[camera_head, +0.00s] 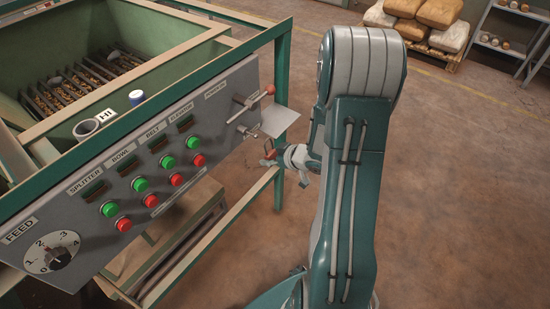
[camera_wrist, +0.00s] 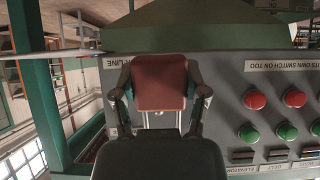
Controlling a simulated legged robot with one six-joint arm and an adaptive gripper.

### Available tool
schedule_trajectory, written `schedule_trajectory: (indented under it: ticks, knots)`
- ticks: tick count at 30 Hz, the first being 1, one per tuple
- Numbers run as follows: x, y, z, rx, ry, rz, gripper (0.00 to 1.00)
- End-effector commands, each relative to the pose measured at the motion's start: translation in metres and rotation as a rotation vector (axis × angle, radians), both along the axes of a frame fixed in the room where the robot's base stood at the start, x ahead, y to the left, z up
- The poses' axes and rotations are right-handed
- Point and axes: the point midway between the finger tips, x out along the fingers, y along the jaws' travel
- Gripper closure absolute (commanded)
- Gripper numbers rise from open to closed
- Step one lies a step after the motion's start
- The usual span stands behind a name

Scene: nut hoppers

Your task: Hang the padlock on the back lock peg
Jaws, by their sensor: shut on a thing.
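My gripper (camera_head: 274,158) is shut on the red padlock (camera_wrist: 160,82). In the wrist view its two fingers (camera_wrist: 160,92) press the sides of the padlock body, and the thin metal shackle shows just below it. A metal peg-like fitting (camera_head: 248,131) is on the panel's right end, above the gripper. I cannot tell which fitting is the back lock peg. The padlock appears apart from the panel fittings.
A green frame post (camera_head: 282,70) stands behind the panel's right end. Green and red buttons (camera_head: 140,184) line the panel.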

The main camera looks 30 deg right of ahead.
Motion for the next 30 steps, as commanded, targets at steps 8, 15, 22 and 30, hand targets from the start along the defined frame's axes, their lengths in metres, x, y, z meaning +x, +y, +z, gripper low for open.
schedule_trajectory:
  ticks: [8,15,22,30]
  knots:
    - [0.014,0.004,-0.001,0.001,-0.001,0.001,0.93]
    - [0.025,0.009,-0.002,0.000,-0.001,0.000,0.93]
    - [0.036,0.013,-0.004,0.001,0.000,0.001,0.93]
    - [0.049,0.018,-0.005,0.001,-0.001,0.001,0.93]
